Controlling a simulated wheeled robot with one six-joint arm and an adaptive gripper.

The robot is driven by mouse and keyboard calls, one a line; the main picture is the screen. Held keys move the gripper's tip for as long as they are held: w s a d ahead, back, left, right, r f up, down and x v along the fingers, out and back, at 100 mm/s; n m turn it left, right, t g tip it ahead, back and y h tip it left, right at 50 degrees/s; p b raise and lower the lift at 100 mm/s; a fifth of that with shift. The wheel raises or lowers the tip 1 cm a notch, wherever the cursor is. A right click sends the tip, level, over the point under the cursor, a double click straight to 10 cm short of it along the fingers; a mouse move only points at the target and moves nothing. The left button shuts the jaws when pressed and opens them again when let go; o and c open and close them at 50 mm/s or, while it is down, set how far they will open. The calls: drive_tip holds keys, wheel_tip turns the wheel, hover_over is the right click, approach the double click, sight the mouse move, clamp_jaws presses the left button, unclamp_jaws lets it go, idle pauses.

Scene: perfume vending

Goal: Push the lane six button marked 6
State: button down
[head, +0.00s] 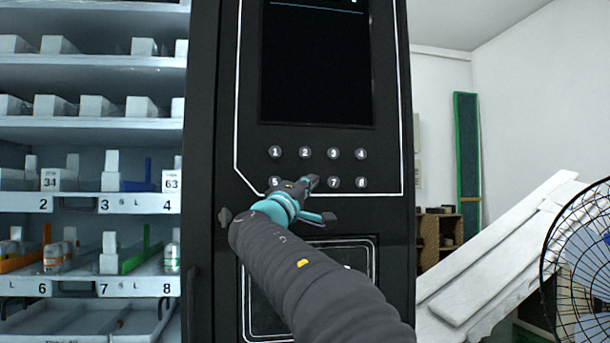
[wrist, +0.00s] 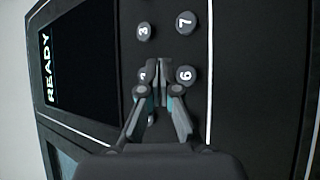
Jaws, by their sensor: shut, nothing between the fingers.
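The button marked 6 (wrist: 186,74) is a round dark knob with a white numeral in the wrist view. In the head view its spot between 5 and 7 is hidden behind my gripper (head: 308,182). My gripper is shut and empty, and its fingertips also show in the wrist view (wrist: 164,66). There they lie just left of button 6, between it and a partly covered button, overlapping the edge of neither clearly. I cannot tell whether the tips touch the panel.
Button 7 (head: 333,183) and button 3 (head: 333,153) are close by. The black screen (head: 315,65) is above the buttons, showing READY in the wrist view. Shelves (head: 90,205) with small boxes stand left; a fan (head: 585,265) stands right.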

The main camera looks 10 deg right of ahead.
drive_tip(key=shift+w+p, duration=0.6)
drive_tip(key=shift+w, duration=1.35)
drive_tip(key=shift+w, duration=0.15)
drive_tip(key=shift+w, duration=0.25)
drive_tip(key=shift+w, duration=0.4)
idle(0.7)
drive_tip(key=shift+s+b, duration=0.7)
drive_tip(key=shift+s, duration=0.1)
